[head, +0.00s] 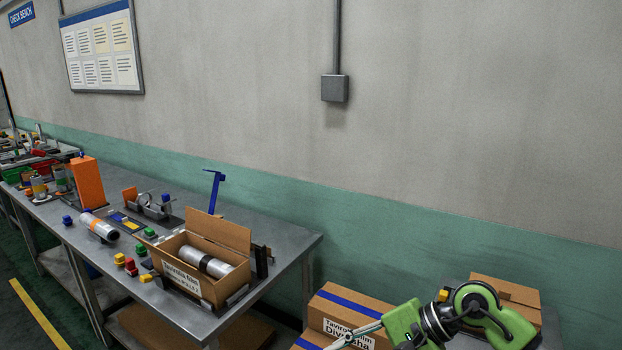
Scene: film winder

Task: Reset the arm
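My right arm, green with dark joints, comes in at the lower right of the head view. Its gripper (345,338) points left, in front of the stacked cardboard boxes (350,304). The grey fingers are small and partly cut off by the bottom edge, so I cannot tell whether they are open or shut. I see nothing clearly held in them. My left arm and gripper are not in view.
A metal bench (295,247) runs along the wall at left. On it stand an open carton (213,283) with a silver roll (206,262), an orange block (87,182), another roll (99,227) and several small coloured pieces. Another box (508,293) is behind my arm.

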